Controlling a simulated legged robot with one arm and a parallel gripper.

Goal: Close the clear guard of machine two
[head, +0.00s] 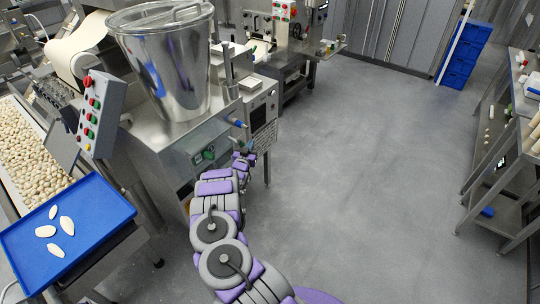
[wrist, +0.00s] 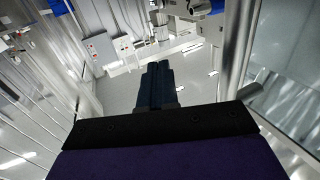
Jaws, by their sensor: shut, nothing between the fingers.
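My gripper (wrist: 156,72) is shut and empty, its dark fingers together in the middle of the wrist view. In the head view my gripper (head: 246,158) is small, near the front right corner of the near steel machine (head: 180,150). That machine carries a large steel hopper (head: 165,65) with a clear lid (head: 160,14). A pale, see-through-looking panel (wrist: 288,55) stands right of my gripper in the wrist view, behind a metal post (wrist: 234,50). I cannot tell whether it is the clear guard. A second machine (head: 285,45) stands farther back. No machine number is readable.
A blue tray (head: 100,205) with several pale pieces stands at left, beside a belt of pasta (head: 30,150). A control box (head: 97,112) rises above it. The grey floor (head: 370,160) is clear. Shelving (head: 505,150) and blue crates (head: 465,50) stand right.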

